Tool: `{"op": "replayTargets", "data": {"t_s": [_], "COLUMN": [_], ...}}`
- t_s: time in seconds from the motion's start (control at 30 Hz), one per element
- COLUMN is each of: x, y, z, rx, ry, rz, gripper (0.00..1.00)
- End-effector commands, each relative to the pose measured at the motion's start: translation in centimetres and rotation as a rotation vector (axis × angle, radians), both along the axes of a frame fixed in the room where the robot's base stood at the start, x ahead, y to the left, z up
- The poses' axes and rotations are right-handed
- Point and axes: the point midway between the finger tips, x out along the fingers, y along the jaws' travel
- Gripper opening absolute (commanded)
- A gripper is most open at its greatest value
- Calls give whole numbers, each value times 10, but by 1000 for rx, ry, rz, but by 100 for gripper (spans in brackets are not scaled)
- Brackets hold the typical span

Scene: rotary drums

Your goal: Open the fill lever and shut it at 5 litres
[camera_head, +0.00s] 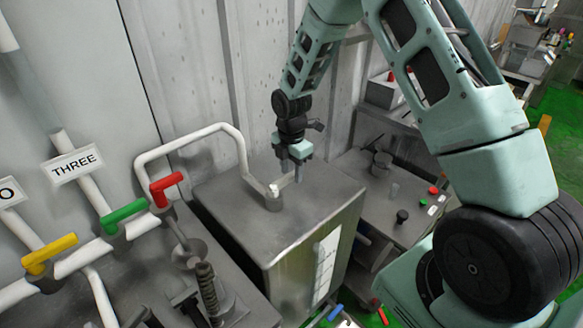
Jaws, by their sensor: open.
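A grey metal tank (235,222) stands in the middle, with a white pipe (242,150) running down into a round fitting (273,200) on its top. A small pale lever-like piece (285,183) sticks out of this fitting toward my gripper. My gripper (291,178) points down over the tank top, its jaws open at this piece; I cannot tell whether they touch it. A white scale strip (326,265) is on the tank's front face, its marks too small to read. Red (167,188), green (124,216) and yellow (50,254) handles sit on white pipes at left.
A sign reading THREE (72,165) hangs on a pipe at left. Machine parts with a spring (207,288) stand at the lower left. A grey bench (385,205) with buttons and knobs is right of the tank. A corrugated wall is close behind.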

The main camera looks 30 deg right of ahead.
Motion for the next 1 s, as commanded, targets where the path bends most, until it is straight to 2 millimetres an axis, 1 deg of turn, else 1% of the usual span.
{"op": "replayTargets", "data": {"t_s": [0.3,0.37,0.4,0.43,0.47,0.77,1.0], "x": [0,0,0,0,0,-1,-8], "y": [0,0,0,0,0,-1,-2], "z": [-3,-3,-3,-3,-3,-2,-3], "rx": [0,0,0,0,0,0,0], "ry": [0,0,0,0,0,0,-2], "rz": [0,0,-1,-1,-1,-19,-126], "gripper": [42,25,14,6,0,0,0]}}
